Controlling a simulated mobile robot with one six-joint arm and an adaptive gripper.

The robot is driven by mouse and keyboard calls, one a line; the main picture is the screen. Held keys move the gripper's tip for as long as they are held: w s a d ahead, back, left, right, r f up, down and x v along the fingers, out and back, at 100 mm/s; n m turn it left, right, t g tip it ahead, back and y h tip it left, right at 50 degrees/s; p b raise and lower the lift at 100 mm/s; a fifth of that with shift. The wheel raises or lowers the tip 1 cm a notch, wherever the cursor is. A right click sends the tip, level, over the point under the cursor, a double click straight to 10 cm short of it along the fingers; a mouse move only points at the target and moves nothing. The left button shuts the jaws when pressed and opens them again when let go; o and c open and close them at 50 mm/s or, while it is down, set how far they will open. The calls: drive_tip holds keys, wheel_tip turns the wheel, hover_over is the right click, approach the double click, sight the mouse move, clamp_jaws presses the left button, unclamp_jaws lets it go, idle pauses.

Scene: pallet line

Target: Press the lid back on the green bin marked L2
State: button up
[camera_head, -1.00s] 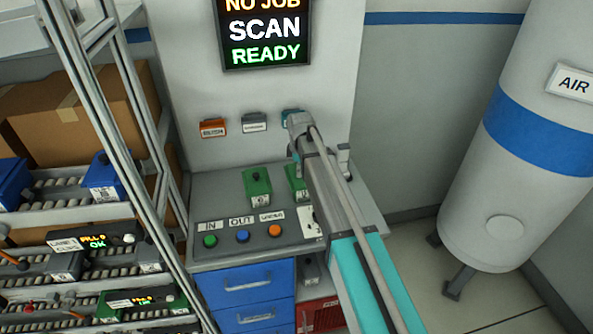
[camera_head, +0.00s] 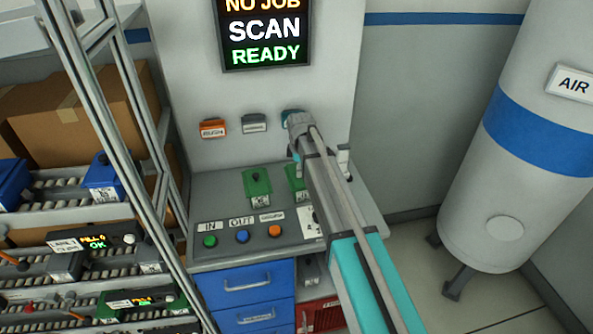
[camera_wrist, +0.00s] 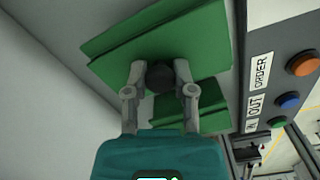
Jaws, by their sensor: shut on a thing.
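My gripper (camera_wrist: 160,72) is shut on the dark knob (camera_wrist: 160,79) of a green lid (camera_wrist: 190,38), which fills the upper middle of the wrist view. A second green thing (camera_wrist: 203,118) shows below it, partly behind the fingers. In the head view, a green bin (camera_head: 257,188) with a black knob and white label stands on the grey bench. Another green bin (camera_head: 298,184) to its right is partly hidden by my arm. The bin labels are too small to read. The head view hides the gripped lid, and I cannot tell whether it touches a bin.
The bench front has a green button (camera_head: 210,241), a blue button (camera_head: 242,236) and an orange button (camera_head: 274,230). A wall screen (camera_head: 264,30) is above. A roller rack (camera_head: 70,200) stands left and an air tank (camera_head: 520,170) right. Blue drawers (camera_head: 245,284) are below.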

drive_tip(key=shift+f, duration=0.1)
idle(0.6)
drive_tip(key=o, duration=1)
drive_tip(key=shift+o, duration=1.7)
drive_tip(key=shift+w+r, duration=0.1)
drive_tip(key=shift+r, duration=0.1)
drive_tip(key=shift+r+p, duration=3.35)
drive_tip(key=shift+p, duration=0.05)
